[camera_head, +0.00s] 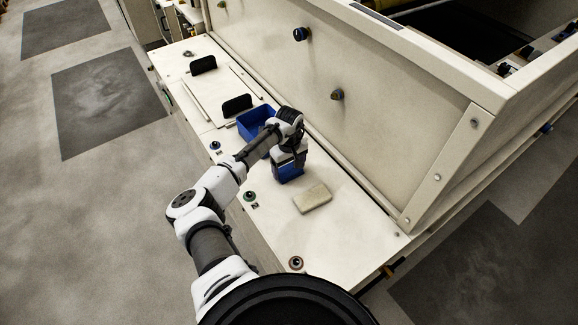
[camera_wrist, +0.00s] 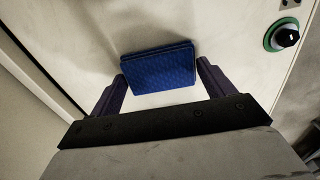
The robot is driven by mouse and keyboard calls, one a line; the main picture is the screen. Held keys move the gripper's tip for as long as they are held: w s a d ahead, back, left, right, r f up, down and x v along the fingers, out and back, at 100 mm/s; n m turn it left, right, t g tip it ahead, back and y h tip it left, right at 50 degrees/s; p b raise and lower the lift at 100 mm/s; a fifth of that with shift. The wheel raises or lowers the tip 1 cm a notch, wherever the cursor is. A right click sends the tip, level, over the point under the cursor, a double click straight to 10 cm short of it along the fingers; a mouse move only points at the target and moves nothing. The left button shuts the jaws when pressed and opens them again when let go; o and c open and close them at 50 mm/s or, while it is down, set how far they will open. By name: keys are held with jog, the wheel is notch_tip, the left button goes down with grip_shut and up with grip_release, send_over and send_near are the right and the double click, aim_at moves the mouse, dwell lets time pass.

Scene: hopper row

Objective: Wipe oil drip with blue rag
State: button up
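The blue rag (camera_wrist: 160,68) is a folded, textured blue pad between the two fingers of my gripper (camera_wrist: 161,80). Both fingertips meet its side edges, so my gripper is shut on it. In the head view my gripper (camera_head: 289,160) points down over the pale bench, with the blue rag (camera_head: 290,173) at its tips. I cannot tell whether the rag touches the bench top. I cannot make out an oil drip in either view.
A beige block (camera_head: 312,198) lies on the bench just right of my gripper. A blue bin (camera_head: 254,121) stands behind my arm. A tall slanted panel (camera_head: 375,125) with knobs borders the bench. A green-ringed black knob (camera_wrist: 284,36) is near the bench edge.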

aim_at(289, 170)
jog(key=shift+c, duration=0.2)
notch_tip(289, 170, up, 4)
jog(key=p, duration=0.4)
jog(key=shift+r, duration=1.05)
